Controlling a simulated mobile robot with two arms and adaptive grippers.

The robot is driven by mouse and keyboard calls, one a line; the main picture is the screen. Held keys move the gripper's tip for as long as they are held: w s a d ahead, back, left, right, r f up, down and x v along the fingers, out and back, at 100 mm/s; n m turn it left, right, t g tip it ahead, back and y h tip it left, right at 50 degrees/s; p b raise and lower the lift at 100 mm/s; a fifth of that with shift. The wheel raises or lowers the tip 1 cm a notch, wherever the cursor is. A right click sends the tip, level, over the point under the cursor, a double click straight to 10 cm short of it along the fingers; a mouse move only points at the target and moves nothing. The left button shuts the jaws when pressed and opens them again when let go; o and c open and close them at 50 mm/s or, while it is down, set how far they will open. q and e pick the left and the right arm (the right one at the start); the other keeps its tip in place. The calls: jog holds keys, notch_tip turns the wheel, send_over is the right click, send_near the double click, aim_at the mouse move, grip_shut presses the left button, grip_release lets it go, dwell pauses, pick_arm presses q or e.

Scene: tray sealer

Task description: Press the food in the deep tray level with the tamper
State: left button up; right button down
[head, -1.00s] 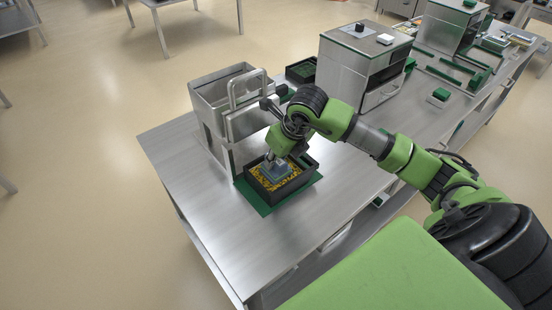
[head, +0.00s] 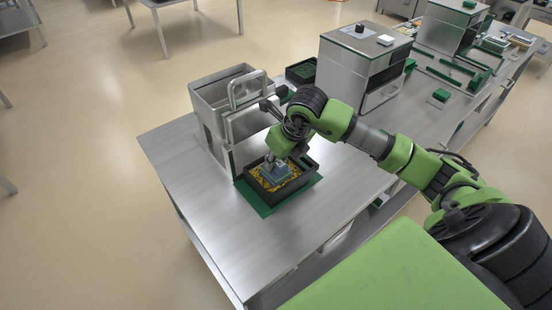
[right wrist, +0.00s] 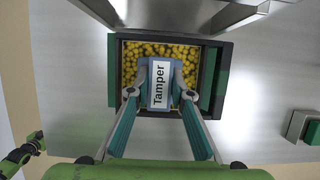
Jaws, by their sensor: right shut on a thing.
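The deep tray (head: 312,165) is black and stands on a green mat (head: 262,209) on the steel table. It holds yellow food in small round pieces (head: 258,186). The tamper (head: 277,172) is a blue-grey block inside the tray. In the right wrist view the tamper (right wrist: 160,82) carries a white label reading "Tamper", and yellow food (right wrist: 130,60) shows around it. My right gripper (head: 275,160) is over the tray and shut on the tamper; its two fingers (right wrist: 160,92) are at the tamper's sides. Whether the tamper touches the food is hidden.
A steel hopper machine (head: 222,100) stands right behind the tray. A steel sealer unit (head: 362,65) and a dark green-lined tray (head: 300,72) are farther back. The table is clear to the left and in front of the tray.

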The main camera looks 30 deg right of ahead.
jog(key=shift+w+r+p, duration=0.1)
jog(key=shift+r+p, duration=1.75)
jog(key=shift+r, duration=1.85)
jog(key=shift+d, duration=0.1)
